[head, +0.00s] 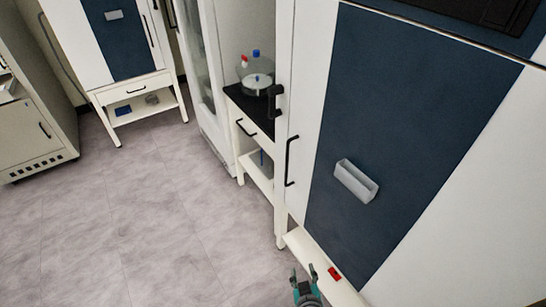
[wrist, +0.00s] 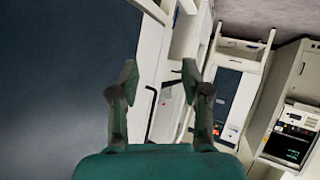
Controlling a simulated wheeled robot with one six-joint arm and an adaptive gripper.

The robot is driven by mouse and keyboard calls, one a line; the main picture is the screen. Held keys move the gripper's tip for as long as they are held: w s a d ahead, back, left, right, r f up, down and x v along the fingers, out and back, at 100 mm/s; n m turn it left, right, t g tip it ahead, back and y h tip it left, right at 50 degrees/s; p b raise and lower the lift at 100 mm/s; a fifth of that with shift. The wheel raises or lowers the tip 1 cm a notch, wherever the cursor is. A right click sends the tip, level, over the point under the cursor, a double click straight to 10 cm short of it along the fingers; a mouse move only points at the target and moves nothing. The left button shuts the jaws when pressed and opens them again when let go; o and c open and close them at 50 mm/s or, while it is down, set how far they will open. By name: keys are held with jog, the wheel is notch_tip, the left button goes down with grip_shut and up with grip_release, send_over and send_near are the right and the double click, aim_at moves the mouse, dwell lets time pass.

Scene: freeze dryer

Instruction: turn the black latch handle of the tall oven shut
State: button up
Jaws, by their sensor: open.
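The tall oven (head: 312,110) fills the right of the head view, with a white and dark blue door. Its black latch handle (head: 275,101) sticks out at the door's left edge, above a long black bar handle (head: 291,160). My gripper (head: 303,271) is low at the bottom of the head view, in front of the oven's base and well below the latch. In the wrist view my gripper (wrist: 159,72) is open, with nothing between its fingers. Beyond the fingers a black bar handle (wrist: 151,112) and a small black lever (wrist: 172,84) show, apart from them.
A grey holder (head: 356,181) sticks out from the oven door. A bench with a black top (head: 250,108) bears a round glass vessel (head: 257,82) left of the oven. A similar blue and white cabinet (head: 89,45) stands at the back left. The grey floor (head: 150,215) is clear.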

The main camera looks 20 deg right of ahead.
jog(key=w+a+r+m+h, duration=0.1)
jog(key=w+r+m+h, duration=0.3)
jog(key=w, duration=1)
jog(key=m+g+h, duration=0.3)
jog(key=m+h, duration=0.6)
send_near(270, 105)
jog(key=x, duration=1.1)
jog(key=shift+w+f, duration=0.1)
grip_shut()
